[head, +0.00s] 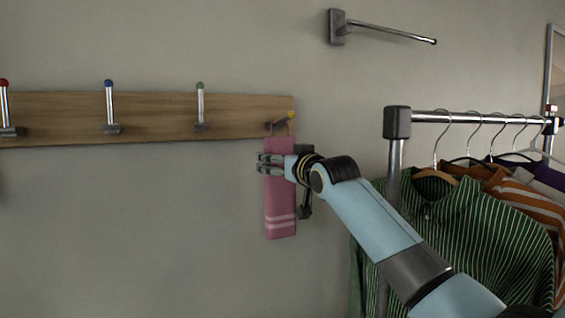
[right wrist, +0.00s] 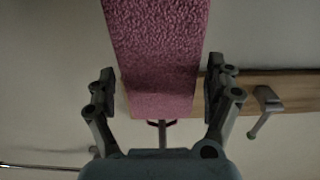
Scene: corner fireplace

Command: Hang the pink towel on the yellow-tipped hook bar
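The pink towel (head: 280,195), with pale stripes near its lower end, hangs straight down just below the yellow-tipped hook bar (head: 291,116) at the right end of the wooden rail. I cannot tell whether the towel's top loops over the bar. In the right wrist view the towel (right wrist: 157,60) fills the space beyond and between my fingers. My right gripper (head: 268,162) is in front of the towel's upper part. In its wrist view the two fingers (right wrist: 162,88) are spread wide at the towel's sides, open. My left gripper is not in view.
The wooden rail (head: 155,128) also carries red-, blue- and green-tipped hooks. A metal wall arm (head: 390,30) juts out above. At right, a clothes rack (head: 396,123) with several hung garments, including a green striped shirt (head: 455,235), stands close to my right arm. The wall below the rail is clear.

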